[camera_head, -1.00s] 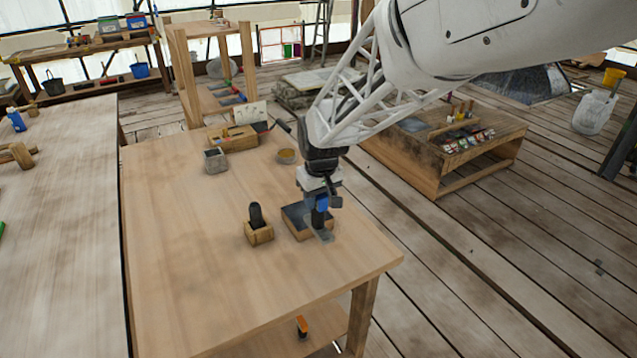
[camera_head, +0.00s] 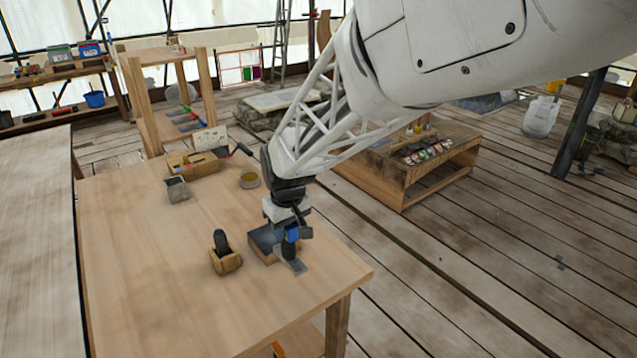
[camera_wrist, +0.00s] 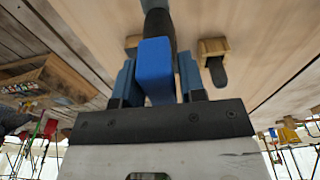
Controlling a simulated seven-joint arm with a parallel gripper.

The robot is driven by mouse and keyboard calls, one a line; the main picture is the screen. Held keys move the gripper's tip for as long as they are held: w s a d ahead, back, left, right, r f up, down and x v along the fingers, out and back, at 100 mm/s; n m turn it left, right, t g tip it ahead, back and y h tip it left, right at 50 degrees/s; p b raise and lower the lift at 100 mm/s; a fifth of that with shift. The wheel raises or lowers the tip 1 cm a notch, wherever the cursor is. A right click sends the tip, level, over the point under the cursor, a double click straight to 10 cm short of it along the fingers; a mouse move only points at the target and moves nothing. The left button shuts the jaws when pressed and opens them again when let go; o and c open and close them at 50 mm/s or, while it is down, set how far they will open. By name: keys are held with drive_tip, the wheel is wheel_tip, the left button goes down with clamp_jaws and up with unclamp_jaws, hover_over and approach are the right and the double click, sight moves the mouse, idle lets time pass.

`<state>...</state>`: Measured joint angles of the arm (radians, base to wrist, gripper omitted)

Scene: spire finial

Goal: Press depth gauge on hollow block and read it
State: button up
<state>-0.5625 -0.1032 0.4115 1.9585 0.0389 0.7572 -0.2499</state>
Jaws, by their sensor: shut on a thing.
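My gripper (camera_head: 291,240) is shut on the depth gauge, at the front right of the wooden table (camera_head: 150,300). The gauge shows a bright blue part (camera_wrist: 156,70) between the jaws in the wrist view, with a dark cylinder beyond it. In the head view its dark lower end reaches down to a grey flat plate (camera_head: 298,268) beside a wooden box with a dark top (camera_head: 262,238). I cannot tell whether the gauge touches the tabletop. A grey block with a dark hollow top (camera_head: 176,189), likely the hollow block, stands farther back left, apart from my gripper.
A small wooden block holding a black rounded tool (camera_head: 222,245) stands just left of my gripper. A wooden tray (camera_head: 193,165) and a round yellowish dish (camera_head: 250,180) are at the back. The table's left and front middle are clear; its right edge is close to my gripper.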

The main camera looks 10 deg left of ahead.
drive_tip(key=shift+w, duration=0.1)
drive_tip(key=w+a+f+n+g, duration=0.1)
drive_tip(key=w+a+n, duration=0.7)
drive_tip(key=w+n, duration=0.4)
drive_tip(key=shift+w+a, duration=0.2)
drive_tip(key=shift+w, duration=0.55)
drive_tip(key=shift+f, duration=0.2)
drive_tip(key=shift+f, duration=1.6)
drive_tip(key=o, duration=1.2)
drive_tip(key=shift+c, duration=0.2)
